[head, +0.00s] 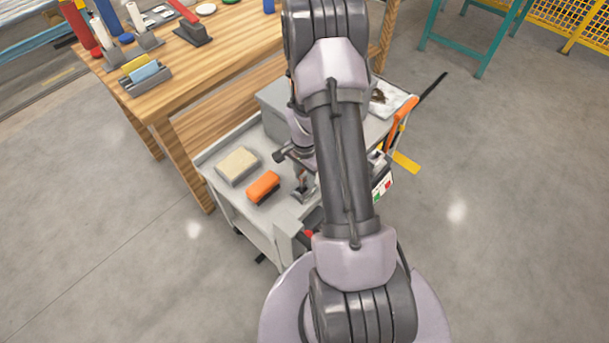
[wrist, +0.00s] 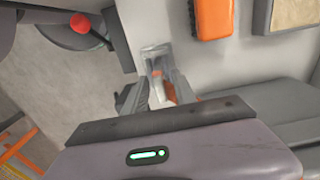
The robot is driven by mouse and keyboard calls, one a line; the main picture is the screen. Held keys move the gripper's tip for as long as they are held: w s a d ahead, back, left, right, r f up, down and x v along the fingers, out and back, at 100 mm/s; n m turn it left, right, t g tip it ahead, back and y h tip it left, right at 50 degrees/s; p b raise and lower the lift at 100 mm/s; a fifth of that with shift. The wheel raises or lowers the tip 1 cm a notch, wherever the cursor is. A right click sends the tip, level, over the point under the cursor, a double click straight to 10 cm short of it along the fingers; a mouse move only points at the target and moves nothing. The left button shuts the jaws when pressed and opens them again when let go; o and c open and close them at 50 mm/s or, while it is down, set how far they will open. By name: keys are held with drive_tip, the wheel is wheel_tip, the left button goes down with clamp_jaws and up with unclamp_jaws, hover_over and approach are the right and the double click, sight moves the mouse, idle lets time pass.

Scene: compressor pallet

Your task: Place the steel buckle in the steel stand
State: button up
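A small grey metal piece (wrist: 154,52), which looks like the steel buckle or a small stand, is on the cart's grey top in the wrist view. It also shows in the head view (head: 306,190), partly behind my arm. My gripper (wrist: 158,94) is right by it, its two fingers apart with a clear gap. A thin grey part and a copper-coloured patch show between the fingers; I cannot tell whether they touch. In the head view my gripper (head: 300,182) points down over the cart top. Which piece is the steel stand cannot be told.
The cart (head: 222,178) carries an orange brush-like block (head: 263,187), also in the wrist view (wrist: 213,18), and a beige pad in a grey tray (head: 238,165). A red knob (wrist: 80,23) is near the cart's edge. A wooden table (head: 190,88) with several holders stands behind.

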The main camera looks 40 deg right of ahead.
drive_tip(key=w+a+r+n+t+p, duration=0.1)
drive_tip(key=a+r+n+p, duration=0.2)
drive_tip(key=r, duration=1)
drive_tip(key=w+a+r+n+t+p, duration=0.1)
drive_tip(key=a+r+p, duration=0.3)
drive_tip(key=r, duration=0.9)
drive_tip(key=s+a+r+n+t+y, duration=0.1)
drive_tip(key=s+a+r+n+t, duration=0.1)
drive_tip(key=s+a+r+n, duration=0.2)
drive_tip(key=s+a+r+n+t+y+b, duration=0.1)
drive_tip(key=s+a+r+n, duration=0.3)
drive_tip(key=s+a+r, duration=0.6)
drive_tip(key=a+r, duration=0.1)
drive_tip(key=a, duration=0.5)
drive_tip(key=shift+s+a+r+n+t, duration=0.2)
drive_tip(key=shift+s+r+n+t, duration=0.1)
drive_tip(key=shift+n+t, duration=0.1)
drive_tip(key=shift+w+d, duration=0.1)
drive_tip(key=shift+d, duration=0.05)
